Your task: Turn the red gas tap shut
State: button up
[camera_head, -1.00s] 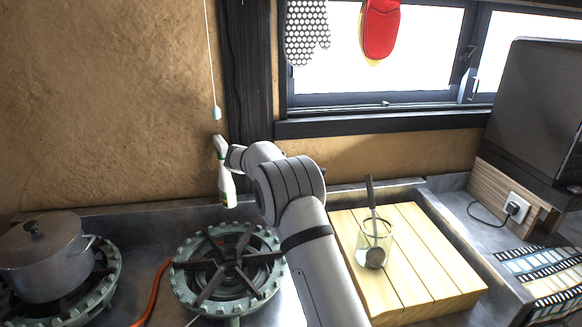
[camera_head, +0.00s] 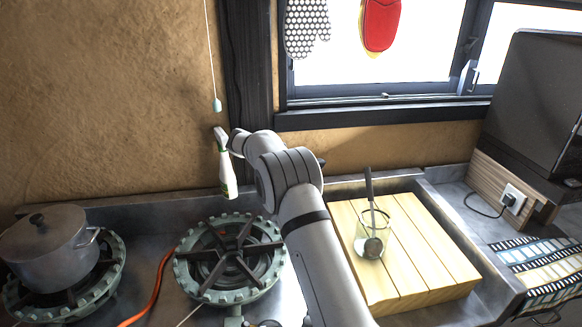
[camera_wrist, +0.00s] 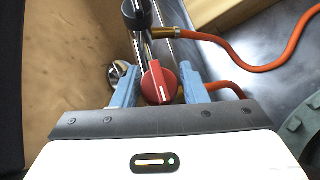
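In the head view the red tap and my fingers are hidden; only my grey arm shows, reaching toward the back wall.
An orange hose (camera_wrist: 262,67) runs from a brass fitting beside the tap. A black knob (camera_wrist: 137,14) sits further along. A gas burner (camera_head: 230,258), a pot (camera_head: 48,250), a spray bottle (camera_head: 226,170) and a wooden board (camera_head: 430,255) with a glass jar (camera_head: 372,236) surround my arm.

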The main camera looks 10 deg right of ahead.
jog(key=o, duration=0.3)
jog(key=v, duration=0.7)
jog(key=shift+a+r+b, duration=0.2)
jog(key=shift+a+b, duration=0.15)
jog(key=shift+b, duration=0.1)
jog(key=s+d+r+m+g+y, duration=0.1)
jog(key=s+d+r+m+y, duration=0.25)
jog(key=s, duration=0.75)
jog(key=s+d+r+m+y, duration=0.2)
jog(key=s+d+r, duration=0.15)
jog(key=s, duration=0.85)
jog(key=s+f+m+y, duration=0.2)
jog(key=s+f+m, duration=0.1)
jog(key=s, duration=0.9)
jog(key=s+a+f+m+y, duration=0.1)
jog(key=s+f+m+y, duration=0.1)
jog(key=s, duration=1)
jog(key=shift+f+m+t, duration=0.3)
jog(key=shift+f+m, duration=0.15)
jog(key=shift+m, duration=0.4)
jog(key=shift+a, duration=0.1)
